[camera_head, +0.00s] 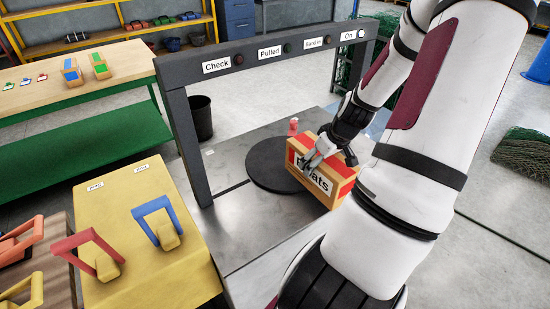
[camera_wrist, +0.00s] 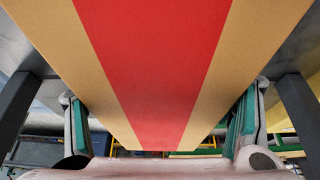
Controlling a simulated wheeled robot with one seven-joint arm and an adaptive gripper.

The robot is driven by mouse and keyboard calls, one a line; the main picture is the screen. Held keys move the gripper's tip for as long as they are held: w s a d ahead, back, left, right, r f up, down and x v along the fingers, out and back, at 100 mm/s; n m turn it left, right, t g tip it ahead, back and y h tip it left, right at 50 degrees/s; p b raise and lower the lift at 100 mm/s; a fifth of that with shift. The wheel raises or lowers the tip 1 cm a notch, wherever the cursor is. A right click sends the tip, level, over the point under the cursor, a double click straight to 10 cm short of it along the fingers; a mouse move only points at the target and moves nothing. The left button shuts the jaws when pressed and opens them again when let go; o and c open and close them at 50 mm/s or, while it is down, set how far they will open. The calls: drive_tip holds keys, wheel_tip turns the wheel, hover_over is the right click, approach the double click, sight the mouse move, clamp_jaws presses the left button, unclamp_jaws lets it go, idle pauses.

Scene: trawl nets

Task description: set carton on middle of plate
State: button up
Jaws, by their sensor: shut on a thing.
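The carton (camera_head: 318,181) is a tan box with red panels and a white label whose lettering is partly hidden by my gripper. My gripper (camera_head: 323,158) is shut on it. In the wrist view the carton (camera_wrist: 150,60) fills the upper middle, its red stripe between tan bands, with the green-padded fingers of my gripper (camera_wrist: 160,125) on either side. The plate (camera_head: 268,168) is a dark round disc on the grey metal table. The carton is over or at the plate's right side, off its middle. I cannot tell whether its underside touches anything.
A dark frame (camera_head: 192,150) with labelled lamps spans the table. A small pink object (camera_head: 294,126) stands at the plate's far edge. A yellow table (camera_head: 165,265) with red and blue handles is at the left. The metal table (camera_head: 235,215) is bare in front of the plate.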

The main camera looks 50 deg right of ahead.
sight(305, 154)
drive_tip(key=shift+w+b, duration=0.2)
drive_tip(key=shift+b, duration=0.2)
drive_tip(key=w+a+b, duration=0.1)
drive_tip(key=w+a+r+b, duration=0.1)
drive_tip(key=a+b, duration=0.1)
drive_tip(key=shift+w+a+r, duration=0.1)
drive_tip(key=shift+w+a, duration=0.05)
drive_tip(key=shift+w, duration=0.25)
drive_tip(key=shift+w+b, duration=0.25)
drive_tip(key=shift+b, duration=0.1)
drive_tip(key=shift+w+d+f+b, duration=0.3)
drive_tip(key=shift+w+d+f, duration=0.5)
drive_tip(key=shift+w+d, duration=1)
drive_tip(key=shift+w+d+f+b, duration=0.35)
drive_tip(key=shift+w+d+f, duration=0.5)
drive_tip(key=shift+w, duration=1.7)
drive_tip(key=shift+w+d+f+b, duration=0.3)
drive_tip(key=shift+w+d+f, duration=0.4)
drive_tip(key=shift+w+d, duration=1.1)
drive_tip(key=shift+w+a+f, duration=0.1)
drive_tip(key=shift+w+a, duration=0.25)
drive_tip(key=shift+a, duration=0.05)
drive_tip(key=o, duration=1.7)
